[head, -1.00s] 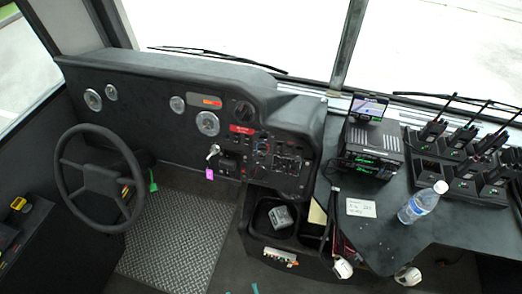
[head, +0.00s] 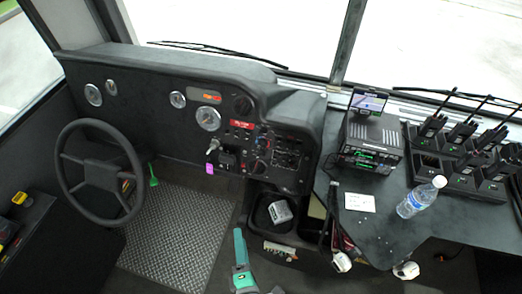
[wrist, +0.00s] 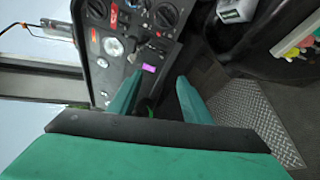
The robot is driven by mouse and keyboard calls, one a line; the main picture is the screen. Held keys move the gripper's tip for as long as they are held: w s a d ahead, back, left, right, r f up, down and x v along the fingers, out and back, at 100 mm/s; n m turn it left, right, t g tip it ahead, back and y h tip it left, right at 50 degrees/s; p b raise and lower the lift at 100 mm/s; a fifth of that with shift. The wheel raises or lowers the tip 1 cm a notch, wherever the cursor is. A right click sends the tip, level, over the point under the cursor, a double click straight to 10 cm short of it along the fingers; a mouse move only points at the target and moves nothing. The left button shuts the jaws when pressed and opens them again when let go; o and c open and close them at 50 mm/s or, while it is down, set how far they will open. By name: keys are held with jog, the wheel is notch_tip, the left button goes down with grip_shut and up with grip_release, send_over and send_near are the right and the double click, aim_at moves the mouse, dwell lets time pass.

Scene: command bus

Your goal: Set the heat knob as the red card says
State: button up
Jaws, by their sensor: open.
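The red card (head: 242,129) is stuck on the dark dashboard right of the large gauge; its writing is too small to read. It shows as a red strip in the wrist view (wrist: 114,16). Round black knobs with coloured marks sit on the panel right of the card, an upper knob (head: 263,143) and a lower knob (head: 260,166). I cannot tell which is the heat knob or read its setting. My green gripper (wrist: 160,98) is open and empty, apart from the panel. In the head view it is low in front of the dash (head: 241,268).
A key with a purple tag (head: 209,168) sticks out of the dash left of the knobs. The steering wheel (head: 100,172) is at left. A bin (head: 262,218) holding a grey box is below the panel.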

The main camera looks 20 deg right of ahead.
jog(key=w+d+n+h, duration=0.2)
jog(key=w+d+n, duration=0.2)
jog(key=w+n, duration=0.4)
jog(key=n+h, duration=0.5)
jog(key=n, duration=0.3)
send_near(261, 145)
jog(key=shift+m+t, duration=0.3)
jog(key=x, duration=0.6)
jog(key=shift+w+d+f, duration=0.3)
jog(key=shift+w+d, duration=0.35)
jog(key=shift+w, duration=0.05)
jog(key=c, duration=1.1)
jog(key=shift+d, duration=0.35)
jog(key=shift+w+a, duration=0.1)
jog(key=shift+a, duration=0.3)
